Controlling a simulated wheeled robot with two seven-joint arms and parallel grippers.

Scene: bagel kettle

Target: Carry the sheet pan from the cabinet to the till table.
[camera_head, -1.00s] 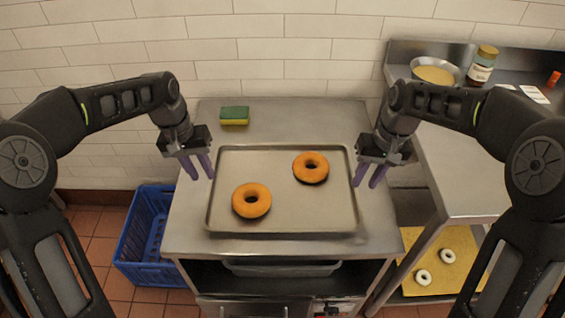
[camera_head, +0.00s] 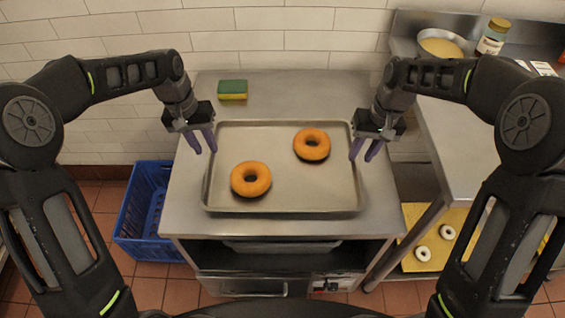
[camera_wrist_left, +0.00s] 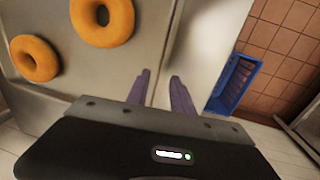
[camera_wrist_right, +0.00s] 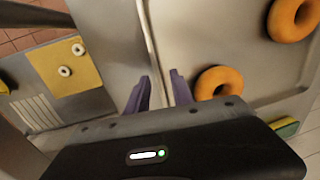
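The sheet pan (camera_head: 285,196) lies flat on the steel cabinet top (camera_head: 190,215), with two orange-brown bagels, a front-left one (camera_head: 238,186) and a back-right one (camera_head: 299,152), on it. My left gripper (camera_head: 205,142) is open at the pan's left rim. In the left wrist view its fingers (camera_wrist_left: 161,88) stand apart near the rim. My right gripper (camera_head: 364,152) is open at the right rim, and its fingers (camera_wrist_right: 160,90) stand apart in the right wrist view. Contact with the rim cannot be told. No table is identifiable as the till table.
A green and yellow sponge (camera_head: 233,90) lies behind the pan. A blue crate (camera_head: 140,215) stands on the floor at left. At right a steel counter (camera_head: 465,130) holds a bowl (camera_head: 440,44) and a jar (camera_head: 492,38). White rings lie on a yellow sheet (camera_head: 412,215) below it.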

